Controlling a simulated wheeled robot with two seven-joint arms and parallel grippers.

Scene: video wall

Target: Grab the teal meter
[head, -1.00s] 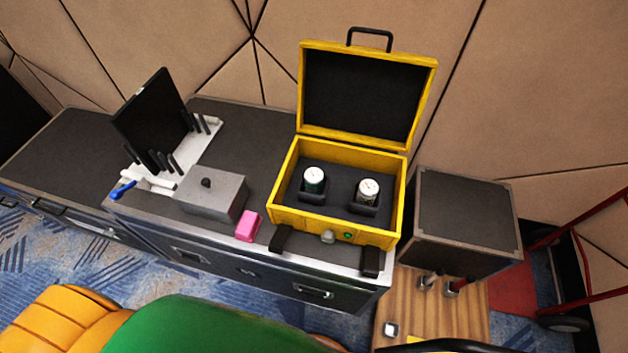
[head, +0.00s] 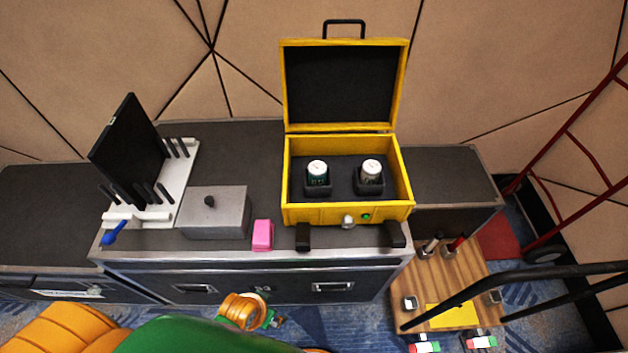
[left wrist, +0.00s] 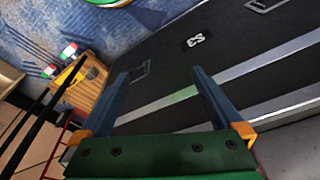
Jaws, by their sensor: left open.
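The teal meter (head: 317,172) stands in a dark holder on the left inside the open yellow case (head: 300,215). A second meter (head: 370,172), with a grey-looking body, stands in a holder on the right of the same case. Both have white round tops. My left gripper (left wrist: 157,88) is open and empty in the left wrist view, in front of the dark front of the cabinet. In the head view only my green and orange arm shows at the bottom, well below the case. My right gripper is not in view.
The case lid (head: 343,85) stands open at the back. A pink block (head: 262,236), a grey box (head: 214,213) and a white rack (head: 178,180) with a black panel stand left of the case. A wooden cart (head: 450,280) with black rails stands at the lower right.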

